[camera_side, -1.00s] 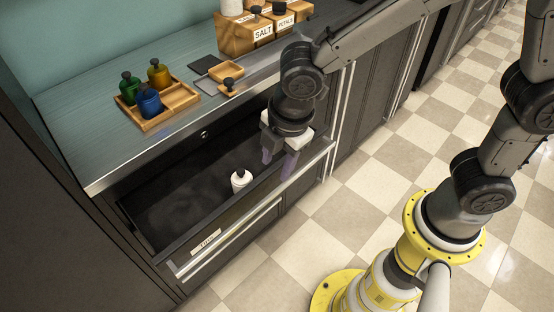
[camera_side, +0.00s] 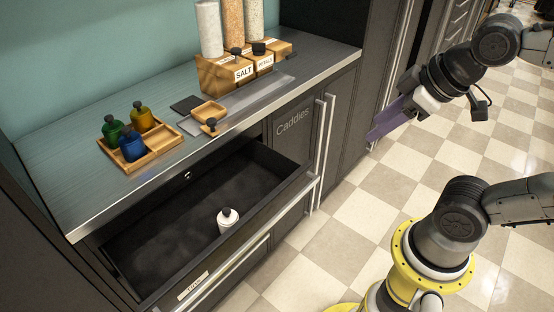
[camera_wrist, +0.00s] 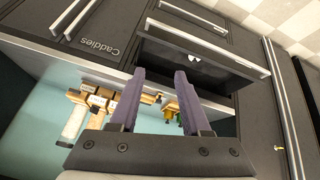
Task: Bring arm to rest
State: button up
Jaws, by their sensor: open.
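My gripper (camera_side: 388,120) is at the upper right in the side view, out over the floor in front of the cabinets and clear of the counter and drawer. Its purple fingers are apart and empty. In the wrist view my gripper (camera_wrist: 157,100) shows both fingers with a gap between them, and nothing is held there.
An open drawer (camera_side: 150,225) below the counter holds a white bottle (camera_side: 228,220). The counter (camera_side: 70,185) carries a wooden tray (camera_side: 165,150) with green, yellow and blue bottles, and a wooden caddy (camera_side: 222,75) labelled SALT and PETALS. The tiled floor (camera_side: 340,210) is open.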

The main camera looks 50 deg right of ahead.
jog(key=m, duration=0.1)
jog(key=s+f+m, duration=0.2)
jog(key=shift+s+a+g, duration=0.1)
jog(key=shift+a+g, duration=0.15)
jog(key=shift+g, duration=0.15)
